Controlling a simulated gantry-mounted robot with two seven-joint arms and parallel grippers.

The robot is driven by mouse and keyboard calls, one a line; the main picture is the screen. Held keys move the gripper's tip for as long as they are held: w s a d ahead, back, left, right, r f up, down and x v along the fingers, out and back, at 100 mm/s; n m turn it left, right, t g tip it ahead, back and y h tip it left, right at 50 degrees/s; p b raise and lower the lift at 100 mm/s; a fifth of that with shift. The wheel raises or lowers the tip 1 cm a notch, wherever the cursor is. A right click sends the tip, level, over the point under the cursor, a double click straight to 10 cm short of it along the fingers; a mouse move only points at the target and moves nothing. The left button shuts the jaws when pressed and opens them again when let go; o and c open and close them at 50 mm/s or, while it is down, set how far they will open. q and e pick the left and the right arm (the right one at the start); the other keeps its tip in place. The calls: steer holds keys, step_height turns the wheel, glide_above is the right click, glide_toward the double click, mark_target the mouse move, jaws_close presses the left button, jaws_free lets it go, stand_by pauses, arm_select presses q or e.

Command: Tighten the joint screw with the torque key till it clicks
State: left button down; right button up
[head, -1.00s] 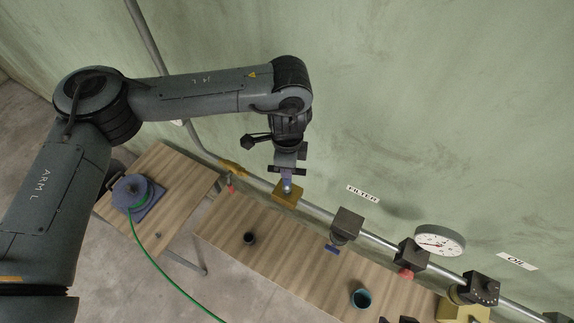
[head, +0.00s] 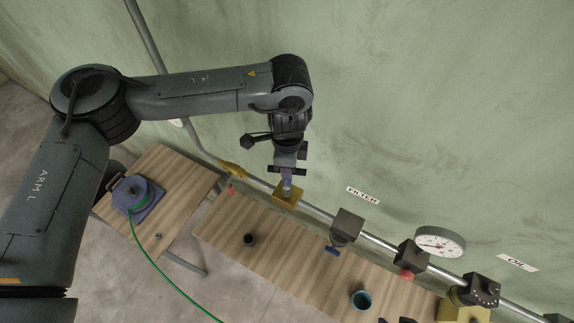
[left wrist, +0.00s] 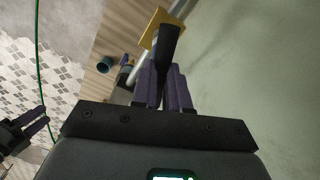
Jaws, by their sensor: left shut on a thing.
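My left gripper (head: 287,180) points down at the yellow block (head: 288,196) on the wall pipe. The key's far end reaches the yellow block (left wrist: 151,30). The joint screw is hidden behind the key, and I cannot tell whether the key is seated on it. Another gripper with purple fingers, which looks like my right one (left wrist: 37,126), shows at the left edge of the left wrist view, away from the block; its opening is unclear.
A long wooden bench (head: 300,257) runs below the pipe, with a dark cup (head: 249,239) and a blue cup (head: 361,300). Dark boxes and a dial (head: 439,241) line the pipe to the right.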

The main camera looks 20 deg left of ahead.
arm_select(q)
steer(key=shift+r, duration=0.2)
stand_by(0.3)
steer(key=shift+r, duration=0.1)
steer(key=shift+r, duration=2.35)
